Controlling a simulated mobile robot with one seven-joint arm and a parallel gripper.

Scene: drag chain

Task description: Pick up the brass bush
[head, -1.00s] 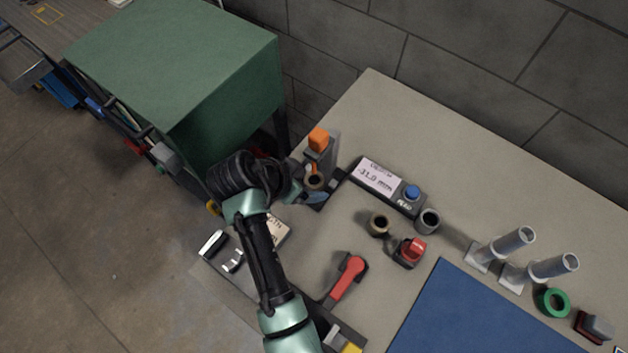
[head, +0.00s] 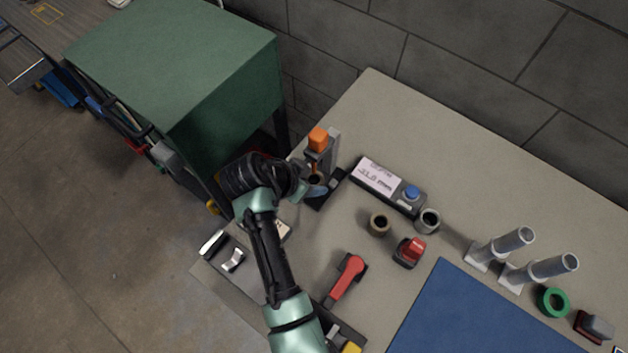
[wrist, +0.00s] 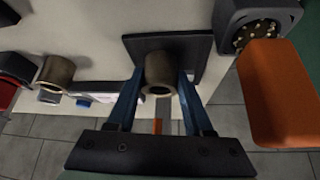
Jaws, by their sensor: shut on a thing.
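A brownish, brass-coloured bush (wrist: 160,74) is between the two blue fingers of my gripper (wrist: 161,82) in the wrist view. My gripper is shut on it. The bush is at the dark base plate (wrist: 195,45) of the gauge stand; I cannot tell whether it touches the plate. In the head view the bush (head: 314,179) is partly hidden by my gripper (head: 317,187). A second brownish bush (head: 379,223) stands free on the bench, and also shows in the wrist view (wrist: 57,72).
The gauge stand with an orange top (head: 319,139) rises close beside my gripper. A display box with a blue button (head: 411,193), a grey bush (head: 429,220) and a red switch (head: 410,251) lie to the right. A red lever (head: 347,280) is nearer.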

